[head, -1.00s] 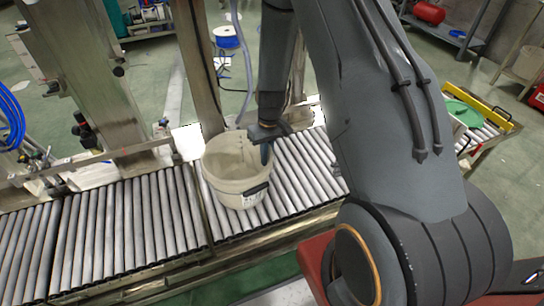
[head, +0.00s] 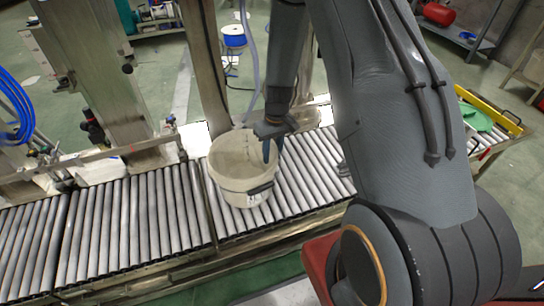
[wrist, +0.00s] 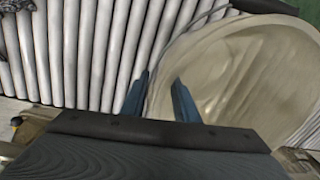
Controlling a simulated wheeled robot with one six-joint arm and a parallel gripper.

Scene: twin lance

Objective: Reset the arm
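My gripper (head: 272,150) is at the right rim of a cream bucket (head: 232,185), pointing down. Its two dark blue fingers stand apart. In the wrist view the gripper (wrist: 160,95) has one finger over the rollers outside the bucket (wrist: 235,75) and the other over the bucket's inside. The bucket's rim passes between them, with gaps beside it. The bucket stands upright on the roller conveyor (head: 130,225), and its inside looks empty where visible. My arm hides part of the conveyor to the right.
A metal post (head: 207,70) and a hose (head: 250,60) rise behind the bucket. A horizontal rail (head: 110,152) runs at the back left. A green lid (head: 476,117) lies on rollers at the right. Free rollers lie left of the bucket.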

